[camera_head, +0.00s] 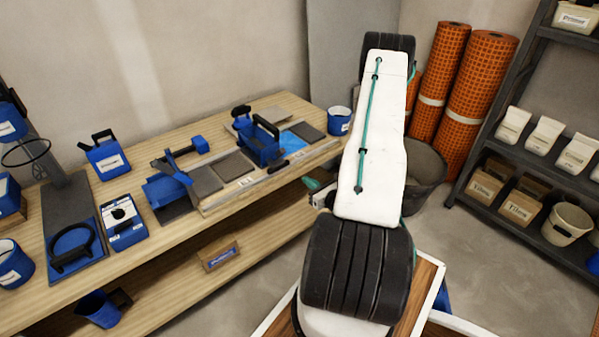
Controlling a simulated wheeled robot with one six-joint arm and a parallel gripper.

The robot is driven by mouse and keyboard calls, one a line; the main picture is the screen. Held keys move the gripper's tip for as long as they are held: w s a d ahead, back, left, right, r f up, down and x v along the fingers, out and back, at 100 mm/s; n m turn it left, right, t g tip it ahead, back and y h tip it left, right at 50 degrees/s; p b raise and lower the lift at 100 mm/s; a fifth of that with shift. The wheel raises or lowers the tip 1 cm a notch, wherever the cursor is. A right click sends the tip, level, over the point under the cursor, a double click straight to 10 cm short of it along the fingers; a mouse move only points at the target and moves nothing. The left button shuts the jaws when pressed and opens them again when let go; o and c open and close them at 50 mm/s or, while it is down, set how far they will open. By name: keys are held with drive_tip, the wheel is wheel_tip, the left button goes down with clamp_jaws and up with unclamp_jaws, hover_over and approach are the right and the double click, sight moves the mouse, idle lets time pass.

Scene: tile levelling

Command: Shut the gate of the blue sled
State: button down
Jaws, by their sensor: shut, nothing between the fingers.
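The blue sled appears to be the blue box with a black carrying handle (261,144). It sits upright on the long tiled board on the workbench, among grey tiles. Its gate is too small to make out, so I cannot tell how far it stands open. My arm's white link rises through the middle of the view, to the right of the sled. A small part of my wrist shows at the link's left edge, near the bench's right end. My gripper itself is hidden behind the link.
The wooden workbench (105,257) also carries a blue tool with a lever (170,188), several blue containers and a small blue tub (339,121). A dark bucket (425,172) and orange rolls (478,85) stand right of the bench. A dark shelf rack (545,95) stands far right.

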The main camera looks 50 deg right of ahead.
approach(278, 154)
wheel_tip(278, 154, down, 5)
drive_tip(key=w+d, duration=0.2)
drive_tip(key=shift+w+d+r, duration=0.15)
drive_tip(key=shift+w+r, duration=0.6)
drive_tip(key=shift+w, duration=0.05)
drive_tip(key=shift+w+d+r, duration=0.15)
drive_tip(key=shift+w+r, duration=0.6)
drive_tip(key=shift+w, duration=0.05)
drive_tip(key=shift+d+r, duration=0.1)
drive_tip(key=shift+d, duration=0.05)
